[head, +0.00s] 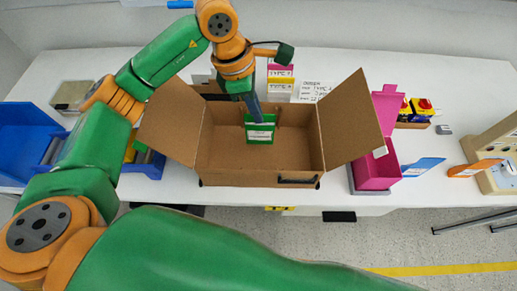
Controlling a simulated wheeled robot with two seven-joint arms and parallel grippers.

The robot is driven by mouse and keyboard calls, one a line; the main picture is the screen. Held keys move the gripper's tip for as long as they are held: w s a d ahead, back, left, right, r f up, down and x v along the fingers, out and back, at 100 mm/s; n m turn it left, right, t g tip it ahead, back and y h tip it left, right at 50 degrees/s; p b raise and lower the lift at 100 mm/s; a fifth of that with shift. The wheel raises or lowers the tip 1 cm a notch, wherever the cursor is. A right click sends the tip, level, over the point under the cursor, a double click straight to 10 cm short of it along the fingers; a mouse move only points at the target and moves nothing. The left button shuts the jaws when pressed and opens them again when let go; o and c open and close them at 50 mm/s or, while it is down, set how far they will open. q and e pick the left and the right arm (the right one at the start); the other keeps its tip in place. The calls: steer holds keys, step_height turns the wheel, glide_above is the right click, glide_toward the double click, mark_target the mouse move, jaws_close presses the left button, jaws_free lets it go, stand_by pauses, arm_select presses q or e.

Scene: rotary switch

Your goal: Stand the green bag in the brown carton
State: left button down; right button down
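The brown carton (225,179) stands open on the white table, its side flaps spread to the left and right. The green bag (261,136), with a white label strip, is inside the carton near the middle and looks upright. My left gripper (255,116) reaches down into the carton from the back, its dark fingers at the bag's top edge. They look closed on the bag, though the finger gap is seen edge-on. Whether the bag's bottom touches the carton floor is hard to tell. My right gripper is not in view.
Blue bins (27,128) stand at the left. Labelled boxes (280,76) and a written sign (316,90) are behind the carton. A beige fixture (492,155) is at the far right.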

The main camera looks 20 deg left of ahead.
mark_target(257, 133)
arm_select(q)
steer(key=shift+f+p, duration=0.65)
steer(key=shift+f, duration=3.6)
steer(key=c, duration=1.1)
jaws_free()
steer(key=shift+r, duration=0.1)
steer(key=shift+o, duration=0.2)
steer(key=shift+r, duration=0.1)
steer(key=b+v, duration=0.2)
steer(key=v, duration=1)
steer(key=shift+s+d, duration=0.1)
steer(key=shift+s, duration=0.05)
